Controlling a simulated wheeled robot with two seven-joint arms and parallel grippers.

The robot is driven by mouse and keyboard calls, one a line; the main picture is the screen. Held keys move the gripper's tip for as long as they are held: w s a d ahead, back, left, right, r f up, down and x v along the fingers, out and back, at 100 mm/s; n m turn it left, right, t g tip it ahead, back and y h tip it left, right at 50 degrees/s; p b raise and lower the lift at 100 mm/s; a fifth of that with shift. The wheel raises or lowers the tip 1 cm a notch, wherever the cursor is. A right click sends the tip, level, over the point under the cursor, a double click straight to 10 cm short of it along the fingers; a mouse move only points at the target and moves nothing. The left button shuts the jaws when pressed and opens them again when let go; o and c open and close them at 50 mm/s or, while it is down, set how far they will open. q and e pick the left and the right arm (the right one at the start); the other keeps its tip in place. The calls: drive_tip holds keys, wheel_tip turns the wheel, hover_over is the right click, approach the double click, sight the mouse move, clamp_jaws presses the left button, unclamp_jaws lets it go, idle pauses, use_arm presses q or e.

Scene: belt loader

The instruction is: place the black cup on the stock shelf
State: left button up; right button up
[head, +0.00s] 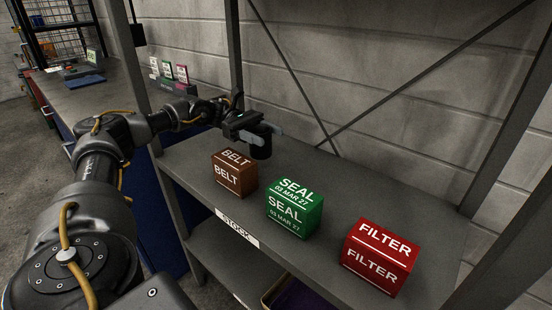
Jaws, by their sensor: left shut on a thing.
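My left arm reaches in from the left over the stock shelf (330,222), a grey metal shelf with a STOCK label on its front edge. My left gripper (262,131) is shut on the black cup (261,149), whose dark body shows just below the fingers. The cup looks upright, near the back left of the shelf, behind the brown BELT box. I cannot tell whether its base touches the shelf. My right gripper is not in view.
On the shelf stand a brown BELT box (235,173), a green SEAL box (294,207) and a red FILTER box (379,256). Shelf posts and crossed braces stand around it. The shelf behind the green and red boxes is clear. A workbench (92,95) lies at the back left.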

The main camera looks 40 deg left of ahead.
use_arm(q)
drive_tip(key=f, duration=0.2)
drive_tip(key=w+d+f, duration=0.1)
drive_tip(key=f, duration=0.1)
drive_tip(key=w+d+f, duration=0.1)
drive_tip(key=f, duration=0.1)
drive_tip(key=shift+f, duration=0.15)
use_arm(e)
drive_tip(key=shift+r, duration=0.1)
use_arm(q)
drive_tip(key=shift+f, duration=0.15)
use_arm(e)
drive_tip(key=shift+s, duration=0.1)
use_arm(q)
drive_tip(key=o, duration=1.1)
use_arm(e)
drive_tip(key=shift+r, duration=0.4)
